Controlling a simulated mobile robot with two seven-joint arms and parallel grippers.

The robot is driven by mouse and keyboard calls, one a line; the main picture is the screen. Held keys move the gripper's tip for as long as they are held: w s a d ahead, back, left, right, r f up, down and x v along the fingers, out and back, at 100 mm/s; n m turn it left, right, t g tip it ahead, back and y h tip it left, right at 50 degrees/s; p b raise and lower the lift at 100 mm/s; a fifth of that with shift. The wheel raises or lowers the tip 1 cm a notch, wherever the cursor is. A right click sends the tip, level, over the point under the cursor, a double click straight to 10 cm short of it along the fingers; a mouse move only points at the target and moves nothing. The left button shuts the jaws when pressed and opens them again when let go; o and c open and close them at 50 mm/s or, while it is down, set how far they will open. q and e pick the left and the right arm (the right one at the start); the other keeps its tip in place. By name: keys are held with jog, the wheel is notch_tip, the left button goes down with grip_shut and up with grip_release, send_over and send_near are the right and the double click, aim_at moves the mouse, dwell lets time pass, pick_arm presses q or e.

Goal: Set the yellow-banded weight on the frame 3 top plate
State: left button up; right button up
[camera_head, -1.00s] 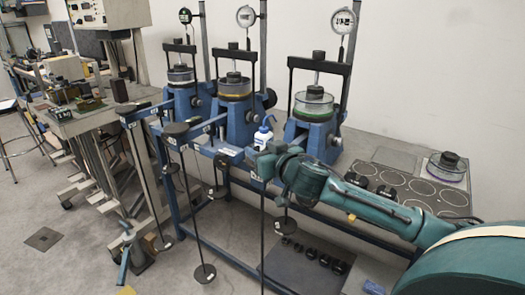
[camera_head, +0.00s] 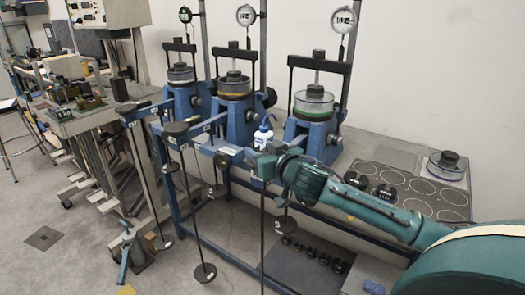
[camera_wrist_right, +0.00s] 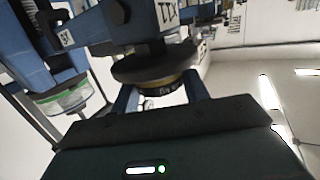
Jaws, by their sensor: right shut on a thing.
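My right gripper (camera_wrist_right: 158,95) is shut on the yellow-banded weight (camera_wrist_right: 163,88), a dark disc with a yellow band and lettering on its side. In the wrist view, which looks upside down, the dark round frame 3 top plate (camera_wrist_right: 152,63) lies right against the weight's far face. No clear gap shows between them, but I cannot tell whether the plate carries the weight. In the head view my right gripper (camera_head: 264,166) is at the front end of the rightmost lever frame (camera_head: 314,125) and hides the weight and top plate. My left gripper is not in view.
Two other blue lever frames (camera_head: 236,115) stand to the left, with round top plates (camera_head: 177,129) and hanging rods. A white and blue bottle (camera_head: 263,137) is just behind my gripper.

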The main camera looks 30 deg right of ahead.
jog(key=o, duration=1.1)
jog(key=shift+c, duration=0.2)
jog(key=shift+f, duration=0.1)
jog(key=shift+s, duration=0.15)
jog(key=s+r, duration=0.1)
jog(key=s, duration=0.5)
jog(key=shift+s+a, duration=0.25)
jog(key=shift+s, duration=0.05)
dwell(0.5)
